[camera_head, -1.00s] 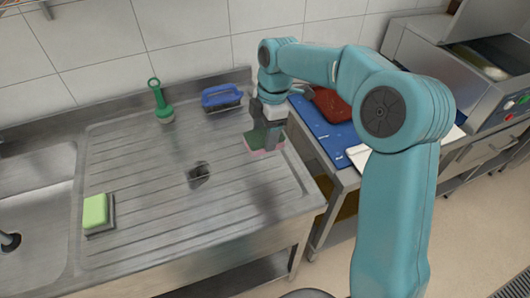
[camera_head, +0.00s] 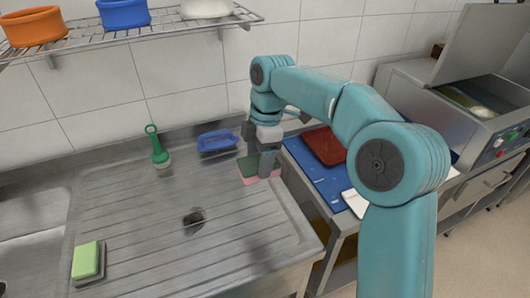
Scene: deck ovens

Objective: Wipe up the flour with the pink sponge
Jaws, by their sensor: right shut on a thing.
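My right gripper (camera_head: 267,164) is shut on the pink sponge (camera_head: 248,169), which has a dark green upper side and a pink lower side. The sponge is at the back right of the ribbed steel drainboard (camera_head: 165,240), low over or on its surface; I cannot tell whether it touches. The fingers hide part of the sponge. I cannot make out a clear patch of flour on the steel. My left gripper is not in view.
A light green sponge (camera_head: 86,260) lies at the left, by the sink basin. A dark hole (camera_head: 195,217) is mid-board. A lower table with a blue board (camera_head: 317,178) is right. A wire shelf (camera_head: 150,27) hangs above.

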